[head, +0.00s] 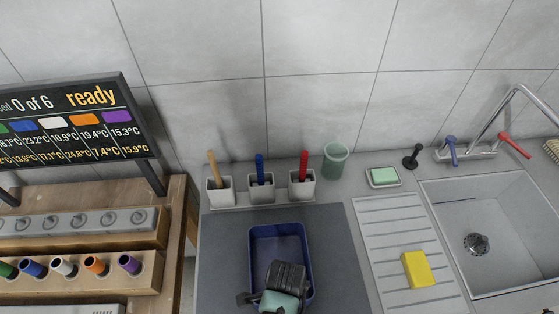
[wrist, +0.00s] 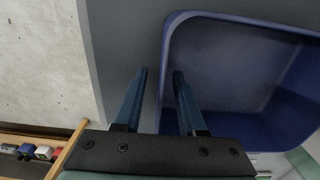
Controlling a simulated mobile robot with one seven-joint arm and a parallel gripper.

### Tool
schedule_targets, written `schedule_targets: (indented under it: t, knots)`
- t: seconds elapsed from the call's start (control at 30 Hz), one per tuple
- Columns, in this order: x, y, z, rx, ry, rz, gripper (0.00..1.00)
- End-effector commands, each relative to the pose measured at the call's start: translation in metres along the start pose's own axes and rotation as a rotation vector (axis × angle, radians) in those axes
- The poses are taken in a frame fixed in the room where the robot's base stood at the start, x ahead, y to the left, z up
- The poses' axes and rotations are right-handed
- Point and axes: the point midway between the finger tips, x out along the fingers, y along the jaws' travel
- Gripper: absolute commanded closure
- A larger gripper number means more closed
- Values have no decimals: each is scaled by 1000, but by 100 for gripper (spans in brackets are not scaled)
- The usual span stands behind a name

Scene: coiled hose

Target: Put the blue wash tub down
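The blue wash tub (head: 252,252) is on or just above the dark grey mat (head: 334,232) in the head view; I see no clear gap beneath it. My gripper (head: 244,298) is at the tub's near left side, and my wrist hides its near part. In the wrist view the tub (wrist: 262,122) fills the right side and looks empty. My gripper's two blue fingers (wrist: 159,73) stand apart, one on each side of the tub's wall. Grey surface shows between the left finger and the wall, so it looks open.
White holders with a tan (head: 212,165), a blue (head: 260,167) and a red handle (head: 304,164) stand behind the mat, beside a green cup (head: 335,160). A yellow sponge (head: 418,268) lies on the drainboard, left of the sink (head: 505,225). A wooden bench (head: 178,215) is left.

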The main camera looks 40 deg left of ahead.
Motion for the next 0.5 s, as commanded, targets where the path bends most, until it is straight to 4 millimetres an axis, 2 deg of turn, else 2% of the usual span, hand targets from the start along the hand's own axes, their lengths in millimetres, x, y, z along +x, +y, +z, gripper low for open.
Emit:
schedule_targets:
  t: [0.07, 0.3, 0.5]
  knots:
    - [0, 0, 0, 0, 0, 0, 60]
    - [-1, 0, 0, 0, 0, 0, 100]
    - [-1, 0, 0, 0, 0, 0, 100]
